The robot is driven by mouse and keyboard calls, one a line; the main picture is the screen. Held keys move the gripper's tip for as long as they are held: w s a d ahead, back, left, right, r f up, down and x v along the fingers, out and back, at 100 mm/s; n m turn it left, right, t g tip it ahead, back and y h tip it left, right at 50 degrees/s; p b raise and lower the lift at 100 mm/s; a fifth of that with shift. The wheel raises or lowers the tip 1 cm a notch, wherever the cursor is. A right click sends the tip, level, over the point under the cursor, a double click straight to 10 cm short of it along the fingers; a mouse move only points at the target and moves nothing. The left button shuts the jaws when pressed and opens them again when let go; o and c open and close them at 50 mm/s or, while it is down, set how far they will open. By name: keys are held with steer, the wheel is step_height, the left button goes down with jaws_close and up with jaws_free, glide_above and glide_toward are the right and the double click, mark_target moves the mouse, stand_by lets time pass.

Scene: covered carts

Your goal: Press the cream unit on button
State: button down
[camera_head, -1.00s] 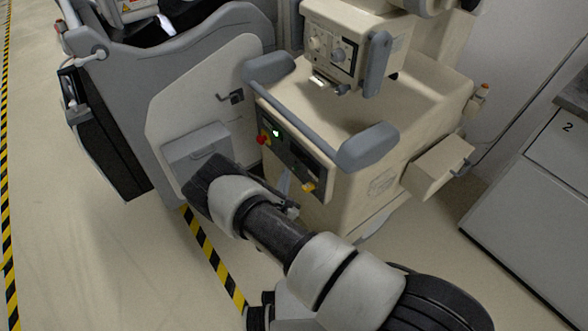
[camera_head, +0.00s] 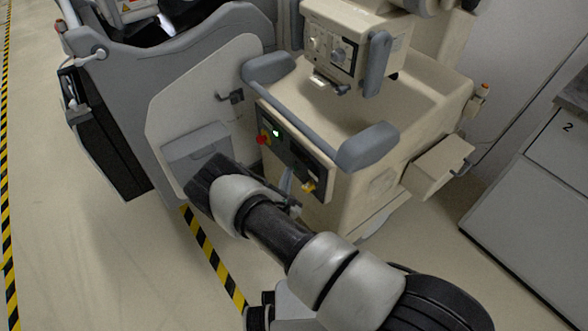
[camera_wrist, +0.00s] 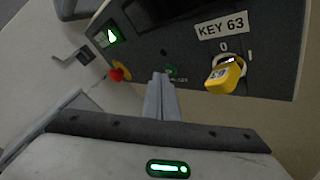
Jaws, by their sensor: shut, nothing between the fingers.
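The cream unit (camera_head: 350,190) stands in the middle of the head view, with a dark control panel (camera_head: 297,155) on its near side. In the wrist view the panel (camera_wrist: 190,40) fills the upper part. A small green button (camera_wrist: 172,70) with a partly covered label lies just beyond my fingertips. My gripper (camera_wrist: 163,78) is shut and empty, its fingers pointing at the panel right at that button. I cannot tell whether the tips touch it. In the head view my gripper (camera_head: 286,182) is close to the panel's lower part, partly hidden by my wrist.
On the panel are a red knob (camera_wrist: 117,74) on yellow, a lit green display (camera_wrist: 111,37) and a yellow key tag (camera_wrist: 222,78) under a "KEY 63" label. A grey handlebar (camera_head: 305,120) runs above the panel. A grey cart (camera_head: 180,60) stands left.

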steer(key=shift+w+d, duration=0.25)
steer(key=shift+d, duration=0.15)
stand_by(0.5)
steer(key=shift+a, duration=0.1)
steer(key=shift+s+a, duration=0.5)
steer(key=shift+a, duration=0.15)
steer(key=s+a, duration=0.2)
steer(key=a, duration=0.2)
steer(key=shift+s+a, duration=0.1)
steer(key=shift+s, duration=0.3)
steer(key=shift+s, duration=0.1)
stand_by(0.9)
